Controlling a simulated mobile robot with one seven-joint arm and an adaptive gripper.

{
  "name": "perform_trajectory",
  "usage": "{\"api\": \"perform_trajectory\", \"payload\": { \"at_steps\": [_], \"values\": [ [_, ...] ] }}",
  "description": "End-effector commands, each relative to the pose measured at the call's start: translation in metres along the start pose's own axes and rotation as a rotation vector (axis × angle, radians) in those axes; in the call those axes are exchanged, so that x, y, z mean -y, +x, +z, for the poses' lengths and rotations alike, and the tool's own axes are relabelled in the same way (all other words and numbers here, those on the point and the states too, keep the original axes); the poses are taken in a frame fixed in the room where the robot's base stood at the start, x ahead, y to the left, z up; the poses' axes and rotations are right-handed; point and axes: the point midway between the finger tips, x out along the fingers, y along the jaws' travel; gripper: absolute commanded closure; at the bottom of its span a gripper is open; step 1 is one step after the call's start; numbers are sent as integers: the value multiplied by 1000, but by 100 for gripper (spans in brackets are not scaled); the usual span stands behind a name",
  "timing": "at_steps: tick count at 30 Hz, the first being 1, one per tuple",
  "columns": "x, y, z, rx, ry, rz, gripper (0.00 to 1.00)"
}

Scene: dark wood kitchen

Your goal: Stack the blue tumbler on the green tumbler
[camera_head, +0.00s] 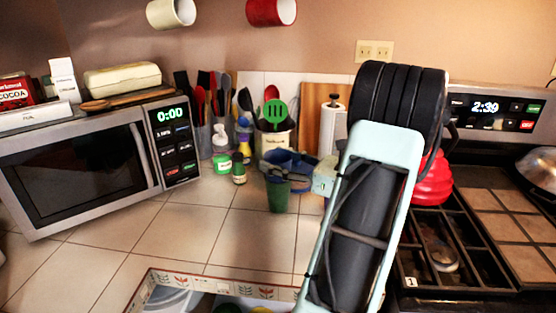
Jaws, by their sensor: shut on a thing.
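The green tumbler (279,198) stands upright on the tiled counter, just left of my arm's end. My gripper (278,172) reaches in from the right and is at the green tumbler's top. It is shut on a dark blue shape (284,156), which seems to be the blue tumbler. The gripper partly hides this blue shape, and its edges merge with the dark fingers. I cannot tell whether the blue tumbler is touching the green one, above it or partly inside it.
A microwave (75,165) stands at left. Small bottles (221,155) and a utensil crock (275,140) stand behind the tumblers. A red kettle (434,182) sits on the stove at right, behind my arm. Counter tiles left of the green tumbler are clear.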

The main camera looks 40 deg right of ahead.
Motion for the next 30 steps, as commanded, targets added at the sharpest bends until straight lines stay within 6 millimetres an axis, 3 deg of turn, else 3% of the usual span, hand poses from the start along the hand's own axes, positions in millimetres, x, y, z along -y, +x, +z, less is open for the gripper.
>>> {"api": "perform_trajectory", "payload": {
  "at_steps": [3, 4, 8, 17, 22, 30],
  "values": [
    [0, -1, -6, -5, 7, -2, 72],
    [0, -1, -6, -6, 8, -3, 45],
    [0, -1, -7, -8, 10, -3, 31],
    [0, -2, -8, -10, 13, -4, 30],
    [0, -4, 7, -9, 10, -6, 30],
    [1, -64, 6, -7, 8, -8, 30]
  ]
}}
